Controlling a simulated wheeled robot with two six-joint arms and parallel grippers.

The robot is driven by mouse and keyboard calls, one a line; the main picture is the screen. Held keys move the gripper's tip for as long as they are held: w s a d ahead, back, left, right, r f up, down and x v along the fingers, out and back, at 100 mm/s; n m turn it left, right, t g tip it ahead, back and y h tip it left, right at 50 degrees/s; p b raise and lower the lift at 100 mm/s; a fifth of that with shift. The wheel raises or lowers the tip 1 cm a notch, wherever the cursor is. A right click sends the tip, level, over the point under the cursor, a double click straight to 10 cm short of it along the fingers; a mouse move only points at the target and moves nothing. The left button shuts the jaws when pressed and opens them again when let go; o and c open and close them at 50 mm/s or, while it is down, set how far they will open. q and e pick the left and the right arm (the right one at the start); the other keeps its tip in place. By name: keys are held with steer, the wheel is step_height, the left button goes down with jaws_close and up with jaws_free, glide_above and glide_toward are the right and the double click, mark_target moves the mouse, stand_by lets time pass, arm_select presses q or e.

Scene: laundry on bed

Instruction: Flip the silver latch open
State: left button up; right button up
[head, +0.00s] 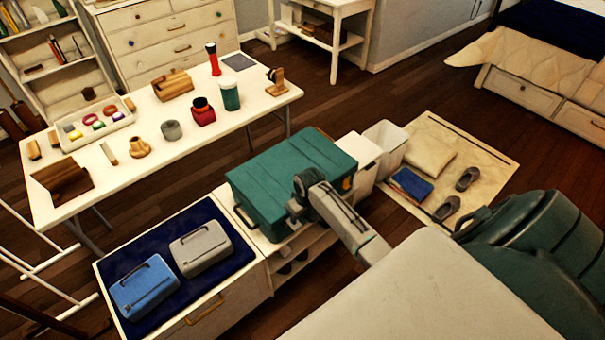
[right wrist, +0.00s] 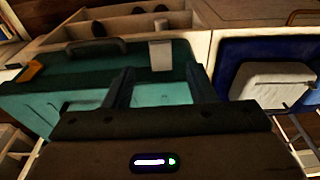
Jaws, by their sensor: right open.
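A teal chest (head: 285,165) stands shut on a low white cabinet. In the right wrist view the chest (right wrist: 60,95) shows from close up, with a silver latch (right wrist: 160,56) standing upright near its edge, beside a dark handle (right wrist: 97,46). In the head view my arm hides the latch. My right gripper (head: 298,205) is over the front part of the chest. In the right wrist view its fingers (right wrist: 160,85) are apart with only teal surface between them, and the latch lies just beyond the fingertips. I cannot tell whether they touch the chest. My left gripper is not in view.
Left of the chest, a grey case (head: 200,248) and a blue case (head: 144,287) lie on a navy cushion (head: 217,285). A white bin (head: 385,138) stands to the right. A white table (head: 195,145) with several small items is behind.

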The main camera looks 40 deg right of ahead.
steer(key=shift+s+r, duration=0.15)
steer(key=shift+r, duration=0.9)
steer(key=shift+f, duration=0.1)
steer(key=s+f+b, duration=0.1)
steer(key=s+f, duration=0.8)
steer(key=f, duration=0.3)
steer(key=s+f+b, duration=0.1)
steer(key=s+f, duration=0.7)
steer(key=f, duration=0.4)
steer(key=s+a+f, duration=0.1)
steer(key=s+f, duration=0.3)
steer(key=s, duration=0.6)
steer(key=s+a+f+b, duration=0.1)
steer(key=s+f, duration=0.4)
steer(key=s, duration=0.5)
steer(key=s+a+f+h+b, duration=0.1)
steer(key=s+a+f, duration=0.2)
steer(key=s, duration=0.6)
step_height(320, 180, down, 2)
steer(key=shift+s+a+f+g, duration=0.1)
steer(key=shift+s+a+g, duration=0.1)
steer(key=shift+s+g, duration=0.15)
